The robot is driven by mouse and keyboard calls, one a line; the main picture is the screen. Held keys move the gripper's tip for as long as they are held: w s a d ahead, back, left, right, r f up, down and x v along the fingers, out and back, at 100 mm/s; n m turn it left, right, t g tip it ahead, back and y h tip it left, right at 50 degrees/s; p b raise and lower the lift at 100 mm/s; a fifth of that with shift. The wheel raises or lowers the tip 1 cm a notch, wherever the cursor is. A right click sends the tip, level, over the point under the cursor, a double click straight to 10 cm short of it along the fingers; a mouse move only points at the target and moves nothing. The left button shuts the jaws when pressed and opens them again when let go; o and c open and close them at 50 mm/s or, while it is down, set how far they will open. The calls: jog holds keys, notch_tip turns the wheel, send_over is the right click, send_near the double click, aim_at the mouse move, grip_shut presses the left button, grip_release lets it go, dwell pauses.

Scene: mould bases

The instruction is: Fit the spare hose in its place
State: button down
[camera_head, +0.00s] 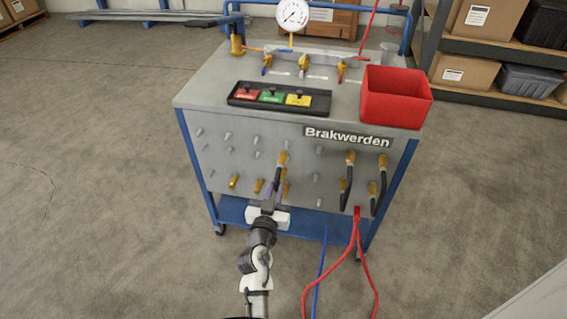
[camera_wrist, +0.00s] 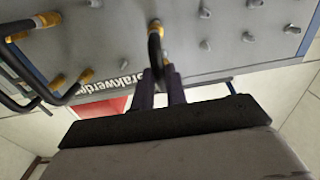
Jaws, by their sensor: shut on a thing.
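The spare hose (camera_head: 279,173) is a short black hose with a brass end fitting (camera_head: 282,158), in front of the middle of the grey panel (camera_head: 225,172). My gripper (camera_head: 272,190) is shut on it from below. In the wrist view the hose (camera_wrist: 154,48) bends down from its brass end into my gripper's dark fingers (camera_wrist: 160,84). The brass end is at the panel face; I cannot tell if it is seated on a nipple. The hose's other end is mostly hidden. Several bare grey nipples (camera_head: 227,135) stick out from the panel.
Two fitted black hoses (camera_head: 345,190) with brass ends hang at the panel's right. Brass fittings (camera_head: 233,181) sit low at the left and middle. Red hoses (camera_head: 357,235) and a blue hose (camera_head: 322,262) trail below. A red bin (camera_head: 397,97) stands on top.

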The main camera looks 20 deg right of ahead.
jog(key=shift+s+a, duration=0.2)
jog(key=shift+s, duration=0.1)
